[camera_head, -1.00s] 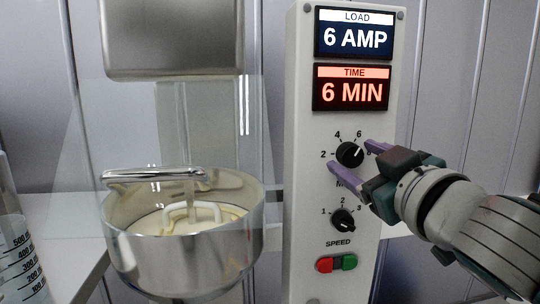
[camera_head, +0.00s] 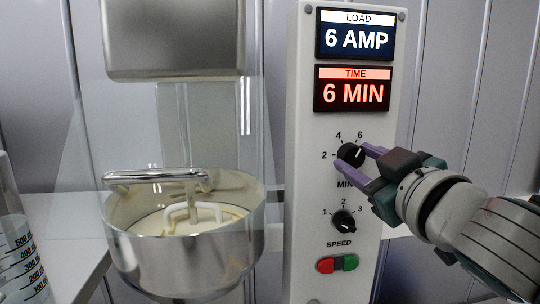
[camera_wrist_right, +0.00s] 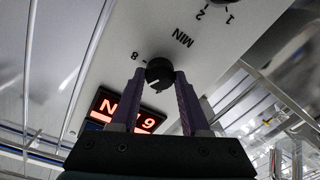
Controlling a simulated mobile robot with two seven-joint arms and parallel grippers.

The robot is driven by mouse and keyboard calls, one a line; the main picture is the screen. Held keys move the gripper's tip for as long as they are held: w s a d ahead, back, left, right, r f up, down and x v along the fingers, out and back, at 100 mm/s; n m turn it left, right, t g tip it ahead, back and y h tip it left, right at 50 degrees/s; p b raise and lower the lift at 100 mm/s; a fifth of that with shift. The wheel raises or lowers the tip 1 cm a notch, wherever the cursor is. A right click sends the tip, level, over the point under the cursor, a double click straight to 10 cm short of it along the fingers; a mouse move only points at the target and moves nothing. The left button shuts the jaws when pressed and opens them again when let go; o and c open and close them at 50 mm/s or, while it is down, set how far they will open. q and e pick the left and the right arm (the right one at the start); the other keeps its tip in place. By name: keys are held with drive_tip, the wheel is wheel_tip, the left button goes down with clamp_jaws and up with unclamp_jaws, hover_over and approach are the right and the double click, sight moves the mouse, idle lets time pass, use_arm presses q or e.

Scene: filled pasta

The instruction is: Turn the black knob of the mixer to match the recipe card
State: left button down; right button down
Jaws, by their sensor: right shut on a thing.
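The upper black knob (camera_head: 351,154), marked MIN, is on the mixer's white control panel (camera_head: 300,195). Its white mark points up and right, towards the 6. My right gripper (camera_head: 354,158) has its purple fingers on either side of this knob and is shut on it. In the right wrist view the knob (camera_wrist_right: 159,73) sits between the fingertips. The time display (camera_head: 352,92) reads 6 MIN. A lower black knob (camera_head: 344,222), marked SPEED, is untouched. The recipe card is not in view. My left gripper is not in view.
A load display (camera_head: 354,40) reads 6 AMP. A red button (camera_head: 325,265) and a green button (camera_head: 350,262) are below the knobs. A steel bowl (camera_head: 185,262) with pale dough stands left, behind a clear guard. A measuring jug (camera_head: 20,255) is at far left.

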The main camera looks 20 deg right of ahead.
drive_tip(key=n+p, duration=0.1)
drive_tip(key=n, duration=0.2)
drive_tip(key=shift+r+n+p, duration=0.15)
drive_tip(key=shift+n+p, duration=0.15)
drive_tip(key=shift+p, duration=0.1)
drive_tip(key=n+p, duration=0.1)
drive_tip(key=n, duration=0.1)
drive_tip(key=shift+n+g, duration=0.3)
drive_tip(key=n+p, duration=0.1)
drive_tip(key=n, duration=0.2)
drive_tip(key=shift+a+n+p, duration=0.1)
drive_tip(key=shift+n+p, duration=0.25)
drive_tip(key=shift+n, duration=0.55)
drive_tip(key=shift+c, duration=1.9)
unclamp_jaws()
